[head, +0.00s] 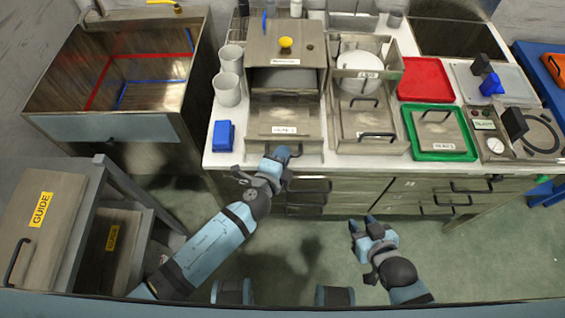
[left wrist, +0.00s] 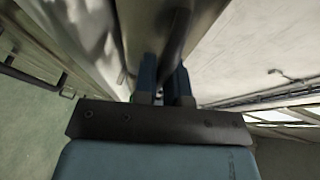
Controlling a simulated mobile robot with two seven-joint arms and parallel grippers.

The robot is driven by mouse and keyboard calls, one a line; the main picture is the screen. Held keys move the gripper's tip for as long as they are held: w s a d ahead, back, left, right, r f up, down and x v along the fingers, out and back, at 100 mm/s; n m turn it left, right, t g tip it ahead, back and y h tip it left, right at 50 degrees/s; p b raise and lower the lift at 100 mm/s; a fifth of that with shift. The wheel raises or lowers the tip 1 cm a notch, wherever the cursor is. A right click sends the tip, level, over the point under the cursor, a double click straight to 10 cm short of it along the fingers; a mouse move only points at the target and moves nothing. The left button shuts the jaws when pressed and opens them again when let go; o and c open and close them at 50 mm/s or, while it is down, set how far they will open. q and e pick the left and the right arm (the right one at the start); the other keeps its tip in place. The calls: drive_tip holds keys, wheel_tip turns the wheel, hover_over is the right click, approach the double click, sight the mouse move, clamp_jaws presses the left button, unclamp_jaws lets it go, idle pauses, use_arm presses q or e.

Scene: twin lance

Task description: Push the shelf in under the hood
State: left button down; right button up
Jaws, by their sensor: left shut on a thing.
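A metal hood box (head: 287,55) with a yellow knob on top stands on the white counter. Its shelf (head: 284,115), a flat metal tray with a small white label on the front, sticks out below it toward me. My left gripper (head: 280,153) is at the shelf's front edge, shut on its handle. In the left wrist view the left gripper's fingers (left wrist: 164,88) are closed around a dark bar handle (left wrist: 177,35); the fingers hide part of it. My right gripper (head: 361,222) hangs empty above the floor in front of the drawers, its fingers apart.
A second metal box with a pulled-out tray (head: 368,122) stands just right. White cups (head: 228,88) and a blue block (head: 223,135) are left of the hood. Red (head: 425,78) and green (head: 465,152) trays lie further right. A GUIDE cabinet (head: 38,235) stands at lower left.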

sight(283, 93)
use_arm(q)
drive_tip(key=w+b, duration=0.3)
drive_tip(key=w, duration=1.7)
drive_tip(key=shift+w, duration=0.2)
drive_tip(key=shift+w+a+r, duration=0.1)
drive_tip(key=shift+r, duration=0.1)
drive_tip(key=c, duration=1.5)
unclamp_jaws()
drive_tip(key=shift+w, duration=0.15)
drive_tip(key=shift+f, duration=0.1)
